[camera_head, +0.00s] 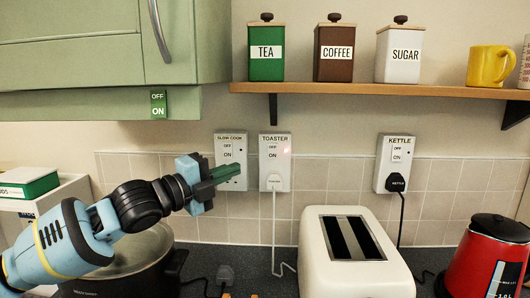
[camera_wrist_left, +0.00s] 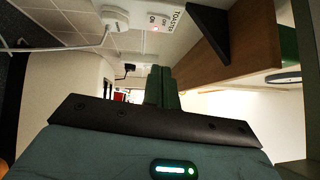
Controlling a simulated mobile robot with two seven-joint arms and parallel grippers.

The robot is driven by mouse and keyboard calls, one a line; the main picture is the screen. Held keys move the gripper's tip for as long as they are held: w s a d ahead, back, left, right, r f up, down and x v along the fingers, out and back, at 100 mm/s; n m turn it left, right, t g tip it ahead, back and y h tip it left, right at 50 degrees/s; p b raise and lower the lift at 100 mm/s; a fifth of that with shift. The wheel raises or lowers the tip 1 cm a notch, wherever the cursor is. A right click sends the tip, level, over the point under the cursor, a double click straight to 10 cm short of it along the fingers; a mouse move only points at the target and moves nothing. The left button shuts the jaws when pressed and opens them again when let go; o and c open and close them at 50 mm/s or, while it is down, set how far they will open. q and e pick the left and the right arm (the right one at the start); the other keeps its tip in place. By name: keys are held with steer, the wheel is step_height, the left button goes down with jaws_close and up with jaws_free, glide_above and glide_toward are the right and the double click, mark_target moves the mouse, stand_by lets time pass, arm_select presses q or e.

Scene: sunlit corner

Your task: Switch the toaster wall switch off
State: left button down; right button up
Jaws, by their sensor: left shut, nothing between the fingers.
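The toaster wall switch (camera_head: 275,147) is a white plate labelled TOASTER on the tiled wall, with an OFF/ON rocker above a white plug (camera_head: 274,182). A small reddish glow shows at the rocker's right; its exact position is too small to tell. In the left wrist view the switch (camera_wrist_left: 163,22) is at the top, sideways. My left gripper (camera_head: 238,170) has its dark green fingers shut and empty. They point right, left of the toaster switch in the picture, and overlap the slow-cook switch. The fingers also show in the left wrist view (camera_wrist_left: 163,88). My right gripper is not in view.
The slow-cook switch (camera_head: 230,146) is left of the toaster switch and the kettle switch (camera_head: 395,150) is right. A shelf (camera_head: 380,90) with canisters is above. A white toaster (camera_head: 320,255), a red kettle (camera_head: 487,260) and a pot (camera_head: 140,250) stand below.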

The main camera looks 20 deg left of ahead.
arm_select(q)
glide_toward(276, 147)
steer(key=w+d, duration=0.1)
steer(key=d, duration=0.3)
steer(key=w, duration=0.2)
steer(key=w+a, duration=0.1)
steer(key=w, duration=0.1)
steer(key=shift+r, duration=0.25)
steer(key=shift+w, duration=0.1)
